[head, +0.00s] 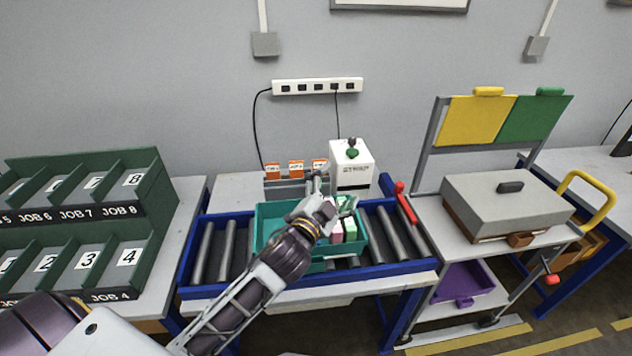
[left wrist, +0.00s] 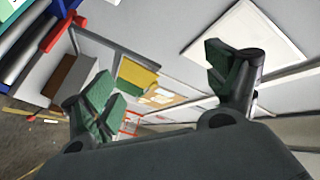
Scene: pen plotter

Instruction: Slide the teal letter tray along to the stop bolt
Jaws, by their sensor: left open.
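The teal letter tray (head: 262,222) sits on the roller conveyor, around its middle. Pink and pale green items (head: 343,232) stand in its right part. A red bar (head: 405,203), which looks like the stop bolt, is at the conveyor's right, with rollers between it and the tray. It also shows in the left wrist view (left wrist: 57,36). My left gripper (head: 336,200) is over the tray's right part and hides some of it. Its jaws are spread with nothing between them in the left wrist view (left wrist: 160,70). Contact with the tray cannot be told. My right gripper is out of view.
Blue rails (head: 400,270) border the rollers. A white STRIP-labelled machine (head: 352,168) and an orange-tagged rack (head: 290,186) stand behind. Green job bins (head: 90,210) are left. A cart with a grey-lidded box (head: 510,200) is right. Bare rollers (head: 385,232) lie right of the tray.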

